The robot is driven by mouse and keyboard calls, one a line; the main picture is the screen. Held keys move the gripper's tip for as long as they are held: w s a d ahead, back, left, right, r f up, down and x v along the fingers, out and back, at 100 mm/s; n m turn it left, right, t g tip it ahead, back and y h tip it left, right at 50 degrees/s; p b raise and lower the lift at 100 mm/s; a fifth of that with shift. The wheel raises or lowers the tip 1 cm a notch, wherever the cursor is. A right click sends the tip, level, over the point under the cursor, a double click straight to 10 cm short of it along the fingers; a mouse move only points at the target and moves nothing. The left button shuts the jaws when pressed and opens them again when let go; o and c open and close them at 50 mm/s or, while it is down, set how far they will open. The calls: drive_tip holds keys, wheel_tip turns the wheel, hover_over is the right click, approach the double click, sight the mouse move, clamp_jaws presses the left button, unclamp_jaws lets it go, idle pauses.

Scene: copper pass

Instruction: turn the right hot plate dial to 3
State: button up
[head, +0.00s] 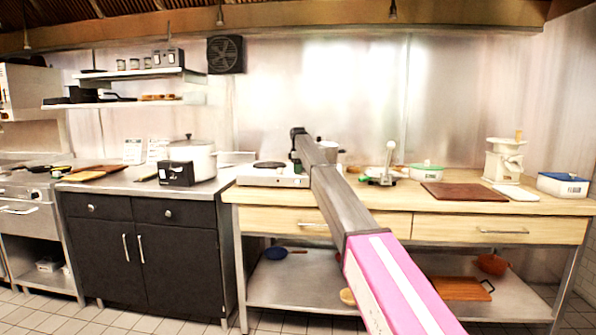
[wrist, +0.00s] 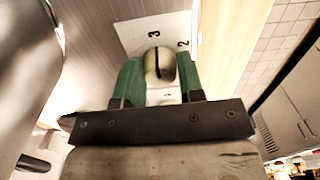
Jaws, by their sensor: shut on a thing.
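The hot plate (head: 262,179) is a low white unit with a dark round burner on the wooden counter, left of my arm in the head view. In the wrist view, a pale round dial (wrist: 152,66) with a dark line sits on its white panel (wrist: 130,36). The printed 3 is just above the dial, and the 2 is up and to the right. The line's upper end points roughly toward the 3. My gripper (wrist: 159,76) has its green fingers on both sides of the dial, shut on it. My arm hides part of the hot plate in the head view.
A white pot (head: 192,157) and a black box (head: 176,174) stand on the counter to the left. A brown board (head: 464,192), a grinder (head: 504,160) and a blue-lidded container (head: 563,185) stand to the right. The counter between my arm and the board holds small items.

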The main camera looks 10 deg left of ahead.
drive_tip(key=o, duration=0.9)
drive_tip(key=shift+r, duration=0.1)
wheel_tip(320, 180, up, 11)
drive_tip(key=shift+f, duration=0.15)
